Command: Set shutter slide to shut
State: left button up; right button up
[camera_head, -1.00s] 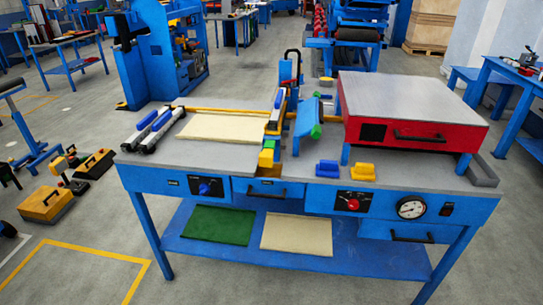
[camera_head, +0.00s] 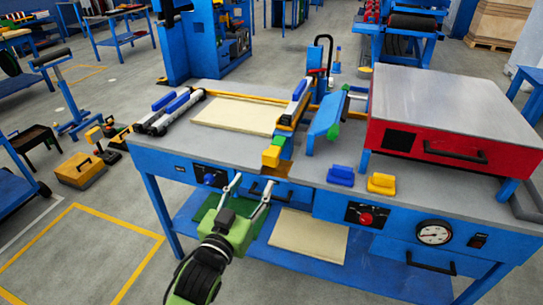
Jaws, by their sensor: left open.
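A blue workbench (camera_head: 160,165) with a grey top fills the middle of the head view. I cannot tell for sure which part is the shutter slide. A red box (camera_head: 490,155) on the bench has a dark square opening (camera_head: 400,141) and a black handle (camera_head: 455,152) on its front. A yellow block (camera_head: 271,157) sits at the near end of a rail, by a gap at the bench's front edge. My green left gripper (camera_head: 251,187) is open and empty, in front of the bench below that block. It hides part of the bench front. My right gripper is not in view.
A blue block (camera_head: 340,175) and a yellow block (camera_head: 381,183) stand on the bench's front. The front panel has a blue knob (camera_head: 209,180), a red knob (camera_head: 366,217) and a gauge (camera_head: 433,234). A cream sheet (camera_head: 308,240) lies on the lower shelf.

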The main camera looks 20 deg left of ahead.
aim_at(269, 158)
pick_arm(q)
jog(key=w, duration=0.8)
jog(key=w+p, duration=0.1)
jog(key=w, duration=0.3)
jog(key=shift+w+d, duration=0.2)
jog(key=shift+d, duration=0.05)
grip_shut()
jog(key=w, duration=0.5)
jog(key=shift+w, duration=0.2)
jog(key=shift+s+r, duration=0.1)
